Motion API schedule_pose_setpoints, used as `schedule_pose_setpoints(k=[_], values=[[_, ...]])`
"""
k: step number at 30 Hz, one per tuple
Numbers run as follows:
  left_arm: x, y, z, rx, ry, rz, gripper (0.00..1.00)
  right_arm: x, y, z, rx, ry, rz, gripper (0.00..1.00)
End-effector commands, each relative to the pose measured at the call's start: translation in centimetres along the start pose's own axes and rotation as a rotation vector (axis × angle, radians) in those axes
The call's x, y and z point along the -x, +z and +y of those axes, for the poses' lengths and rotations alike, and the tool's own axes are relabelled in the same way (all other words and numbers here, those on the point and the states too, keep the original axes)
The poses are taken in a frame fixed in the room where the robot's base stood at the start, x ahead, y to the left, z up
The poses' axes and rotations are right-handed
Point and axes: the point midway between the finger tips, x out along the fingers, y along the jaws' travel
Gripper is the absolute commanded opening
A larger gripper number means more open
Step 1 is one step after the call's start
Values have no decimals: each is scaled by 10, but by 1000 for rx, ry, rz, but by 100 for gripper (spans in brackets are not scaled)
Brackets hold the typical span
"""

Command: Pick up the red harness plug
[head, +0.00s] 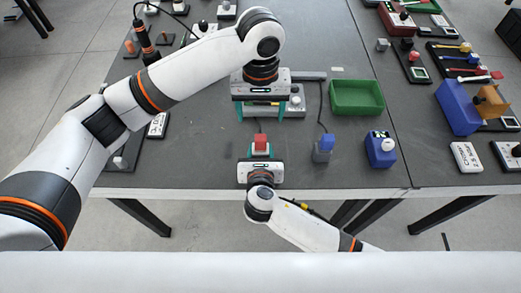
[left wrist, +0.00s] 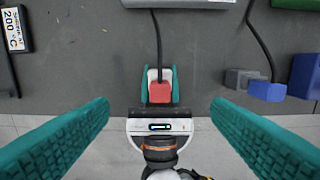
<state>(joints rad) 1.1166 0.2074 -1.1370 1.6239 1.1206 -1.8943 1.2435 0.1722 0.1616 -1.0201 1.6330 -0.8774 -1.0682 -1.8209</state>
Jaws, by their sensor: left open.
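The red harness plug (head: 260,143) sits near the front edge of the table, with a pale body and a dark cable running back from it. It also shows in the left wrist view (left wrist: 160,92). My right gripper (head: 260,150) reaches in from the front edge, and its teal fingers lie close on both sides of the plug, seemingly shut on it. My left gripper (head: 261,117) is open and empty, above and behind the plug in the head view. In the left wrist view its fingers are wide apart, with the plug and the right gripper between and beyond them.
A grey-white device (head: 292,103) sits partly hidden behind my left gripper.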

Motion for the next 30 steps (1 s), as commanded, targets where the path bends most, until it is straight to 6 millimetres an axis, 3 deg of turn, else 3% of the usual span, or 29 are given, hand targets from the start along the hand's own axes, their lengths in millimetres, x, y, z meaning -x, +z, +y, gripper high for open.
schedule_pose_setpoints(k=[1, 4, 10, 18, 30], values=[[0, 0, 0, 0, 0, 0, 69, 0, 0, 0, 0, 0, 0, 18], [4, 0, 0, -1, 1, -3, 53, 0, 0, 0, 0, 0, 0, 18], [16, -6, -2, 1, 2, -2, 53, 0, 0, 0, 0, 0, 0, 18], [-28, -7, -2, 0, 2, 2, 53, 0, 0, 0, 0, 0, 0, 18], [-70, -6, 0, 2, 3, 1, 53, 0, 0, 0, 0, 0, 0, 18]])
